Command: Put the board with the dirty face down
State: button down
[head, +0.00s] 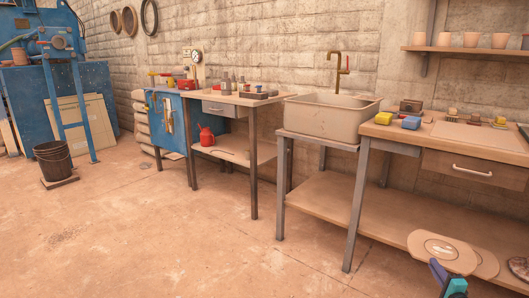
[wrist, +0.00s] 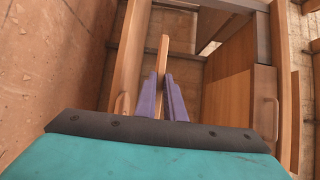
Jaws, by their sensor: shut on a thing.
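The face towards the head camera bears a pale ring and a small brownish mark; I cannot tell whether this is the dirty face. In the wrist view the board (wrist: 164,50) shows edge-on as a narrow wooden strip between the two purple fingers (wrist: 163,98). Its broad faces are hidden there.
A wooden bench (head: 450,161) stands at right, bearing yellow and blue blocks, brushes and a pale panel (head: 478,134). A sink (head: 330,116) is left of it. A black bucket (head: 53,161) stands far left. The floor at left centre is clear.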

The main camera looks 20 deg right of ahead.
jog(key=w+a+r+n+t+y, duration=0.1)
jog(key=w+a+r+n+y, duration=0.35)
jog(key=w+a, duration=1.15)
jog(key=w+a+r+n+y, duration=0.1)
jog(key=w+a+r+y, duration=0.25)
jog(key=a, duration=0.65)
jog(key=w+a+r+n+y, duration=0.1)
jog(key=w+a+r+y, duration=0.25)
jog(key=a, duration=0.55)
jog(key=a+r+n+g+y, duration=0.2)
jog(key=a+r+y, duration=0.1)
jog(key=a, duration=0.8)
jog(key=a+r+n+g+y, duration=0.1)
jog(key=a+r+n+y, duration=0.15)
jog(key=a, duration=0.85)
jog(key=s+a+r+n+g+y, duration=0.2)
jog(key=s+a+n+g+y, duration=0.25)
jog(key=s+a, duration=0.55)
notch_tip(320, 180, up, 25)
jog(key=w+p, duration=0.1)
jog(key=p, duration=3.2)
jog(key=shift+a+r+p, duration=0.2)
jog(key=shift+p, duration=0.2)
jog(key=shift+m+h, duration=0.25)
